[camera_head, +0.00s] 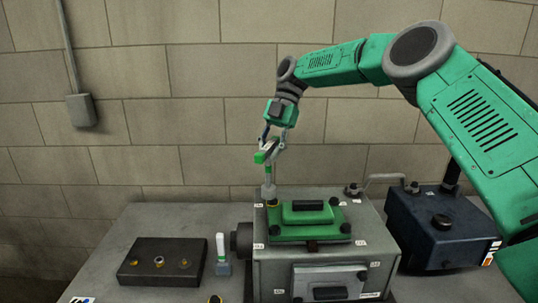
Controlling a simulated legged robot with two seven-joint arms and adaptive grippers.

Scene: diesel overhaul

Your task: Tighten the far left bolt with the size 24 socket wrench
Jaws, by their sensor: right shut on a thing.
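My right gripper (272,147) is above the back left corner of the grey engine block (305,268). It is shut on the socket wrench (268,175), which has a green and light grey handle and a shaft pointing straight down. The wrench's lower end is at the far left bolt (272,203) of the green cover (288,233). I cannot tell whether the socket is fully seated on it. Dark bolts also show at the far right (334,201), near right (345,228) and near left (274,230) of the cover. My left gripper is out of view.
A black tray (130,272) with several small round pieces lies on the grey table (100,268) at the left. A dark blue unit (425,225) stands right of the block. A wall (170,80) is behind.

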